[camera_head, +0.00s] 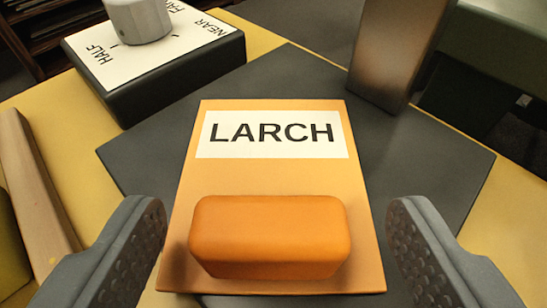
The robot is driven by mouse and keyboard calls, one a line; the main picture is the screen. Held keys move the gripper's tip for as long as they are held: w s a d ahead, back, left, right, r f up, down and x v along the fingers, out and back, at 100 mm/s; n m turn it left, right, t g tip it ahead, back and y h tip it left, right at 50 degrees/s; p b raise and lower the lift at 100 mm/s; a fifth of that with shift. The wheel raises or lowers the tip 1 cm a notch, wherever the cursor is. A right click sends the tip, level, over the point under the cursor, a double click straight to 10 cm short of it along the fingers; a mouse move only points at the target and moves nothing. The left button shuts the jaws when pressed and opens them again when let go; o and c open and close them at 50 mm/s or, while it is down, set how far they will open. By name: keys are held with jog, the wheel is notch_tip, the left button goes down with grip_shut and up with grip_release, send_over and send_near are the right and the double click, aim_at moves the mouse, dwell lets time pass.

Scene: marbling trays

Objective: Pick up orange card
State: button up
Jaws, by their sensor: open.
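The orange card (272,177) lies on a dark grey mat (425,185) in the middle of the view. It has a white label reading "LARCH" and a raised, rounded orange block (270,235) near its front edge. My gripper (280,245) is open, with one grey finger to the left of the block and one to the right. Neither finger appears to touch the card or the block. How high the fingertips are above the card is hard to tell.
A black box with a grey knob (141,18) and a dial marked HALF and NEAR stands at the back left. A brownish metallic block (393,50) stands at the back right. A wooden bar (38,195) lies at the left on the yellow table (85,130).

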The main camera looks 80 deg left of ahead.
jog(key=shift+a, duration=0.15)
jog(key=c, duration=1.1)
jog(key=shift+o, duration=0.2)
jog(key=shift+r, duration=0.1)
